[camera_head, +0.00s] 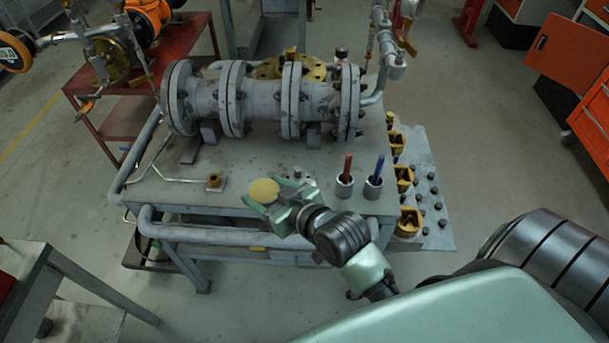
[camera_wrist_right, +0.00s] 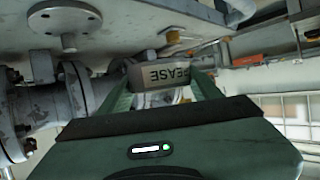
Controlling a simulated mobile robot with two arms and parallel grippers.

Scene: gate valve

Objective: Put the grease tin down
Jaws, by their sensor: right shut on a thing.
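The grease tin (camera_head: 264,190) shows its round yellow top in the head view, at the front edge of the grey bench. In the right wrist view the tin (camera_wrist_right: 160,76) shows a grey side with the letters "EASE" upside down. My right gripper (camera_head: 270,199) is shut on the tin, one finger on each side of it. I cannot tell whether the tin's base touches the bench top. My left gripper is not in view.
The grey bench (camera_head: 150,190) carries a flanged pipe assembly (camera_head: 262,98) along its back. Two holders with a red marker (camera_head: 348,167) and a blue marker (camera_head: 379,168) stand right of the tin. A small brass fitting (camera_head: 214,181) is left. Bare bench top lies behind the tin.

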